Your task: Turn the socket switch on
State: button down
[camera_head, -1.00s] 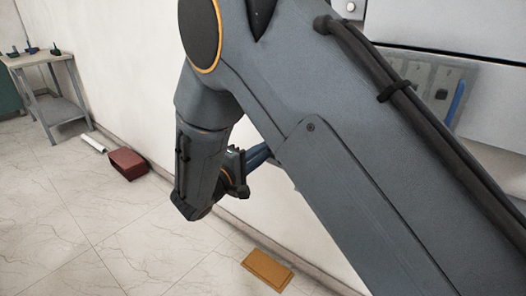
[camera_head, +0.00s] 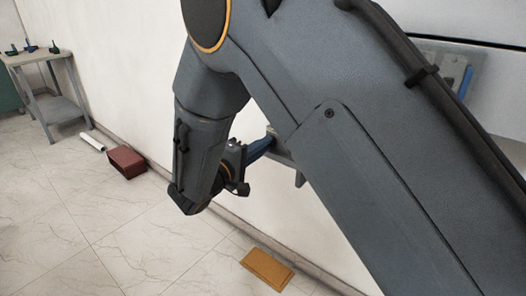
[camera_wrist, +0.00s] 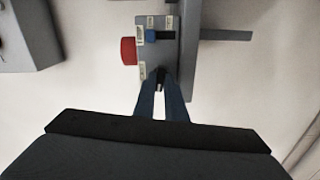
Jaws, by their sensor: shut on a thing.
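In the wrist view, a grey control box (camera_wrist: 170,58) on the wall carries a blue knob (camera_wrist: 152,36), a red knob (camera_wrist: 128,51) on its left side and several small labels. My gripper (camera_wrist: 159,76) reaches the box's lower edge, below the blue knob. Its two blue fingers are close together and shut on a small part of the box, probably the socket switch, mostly hidden between the tips. The switch position cannot be made out. In the head view, my gripper (camera_head: 268,140) meets the box edge (camera_head: 285,155), largely hidden behind my arm.
A wall panel with a blue handle (camera_head: 465,80) shows at the upper right, partly behind my arm. A red box (camera_head: 126,162) and an orange-brown board (camera_head: 267,268) lie on the floor. A grey table (camera_head: 40,85) stands far left.

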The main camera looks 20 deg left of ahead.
jog(key=m+b, duration=0.8)
jog(key=b, duration=0.7)
jog(key=m+b, duration=0.7)
jog(key=b, duration=0.9)
jog(key=shift+f+m, duration=0.2)
jog(key=shift+m, duration=0.2)
jog(key=shift+r+m+b, duration=0.1)
jog(key=shift+m+b, duration=0.2)
jog(key=shift+b, duration=0.45)
jog(key=c, duration=2.1)
grip_release()
jog(key=p+v, duration=0.2)
jog(key=v, duration=0.5)
jog(key=shift+s+a, duration=0.15)
jog(key=shift+s, duration=0.2)
